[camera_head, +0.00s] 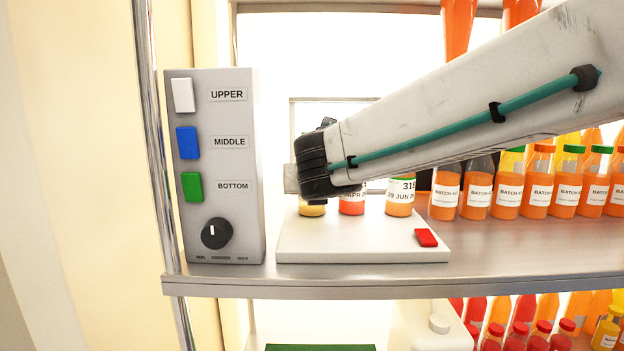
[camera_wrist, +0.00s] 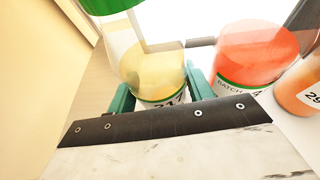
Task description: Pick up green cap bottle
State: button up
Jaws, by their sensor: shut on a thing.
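The green cap bottle (camera_wrist: 155,72), with pale yellow juice and a white label with a green edge, stands between the teal fingers of my gripper (camera_wrist: 160,92) in the wrist view. The fingers are shut on its sides. Its green cap (camera_wrist: 108,4) is cut off by the top edge. In the head view my arm hides most of this bottle; its yellow lower part (camera_head: 312,208) shows at the left end of the white platform (camera_head: 340,242). It seems to rest on the platform or very close to it.
A red juice bottle (camera_wrist: 257,52) stands just right of the held one. An orange bottle (camera_head: 401,197) is further right. A red button (camera_head: 426,238) is on the platform's right front. A grey control box (camera_head: 222,165) stands left. Rows of orange bottles (camera_head: 508,188) fill the right.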

jog(key=shift+r, duration=0.5)
jog(key=r, duration=0.1)
jog(key=s+r, duration=0.1)
jog(key=shift+s+d+r, duration=0.1)
jog(key=shift+r, duration=0.3)
jog(key=d+f+v, duration=0.1)
jog(key=v, duration=1.4)
jog(key=shift+s+d+r, duration=0.2)
jog(key=shift+s+d, duration=0.25)
